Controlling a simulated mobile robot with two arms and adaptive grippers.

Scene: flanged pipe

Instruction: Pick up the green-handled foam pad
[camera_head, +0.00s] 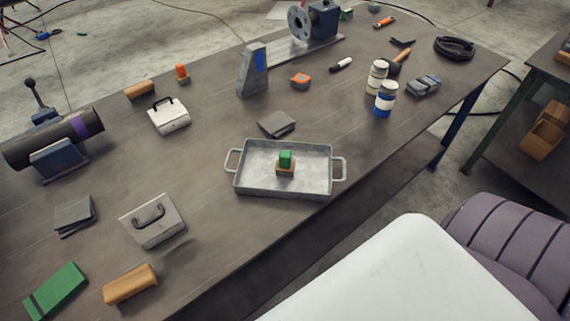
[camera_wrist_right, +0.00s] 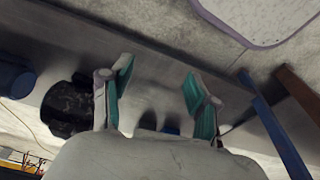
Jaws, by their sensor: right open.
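The green-handled foam pad (camera_head: 286,169) sits upright in the middle of the grey metal tray (camera_head: 252,187), with a small green block as its handle on a tan base. The tray has a loop handle at each end and rests near the table's front edge. My right gripper (camera_wrist_right: 157,95) shows in the right wrist view, with its two teal-lined fingers spread apart and nothing seen between them. The pad cannot be made out in that view. No gripper shows in the head view, and my left gripper is out of sight.
On the table (camera_head: 205,215), a dark flat pad (camera_head: 277,124) lies just behind the tray. A grey box with a handle (camera_head: 152,221) and a tan brush-like block (camera_head: 131,284) lie front left. White and blue jars (camera_head: 385,98) stand right.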

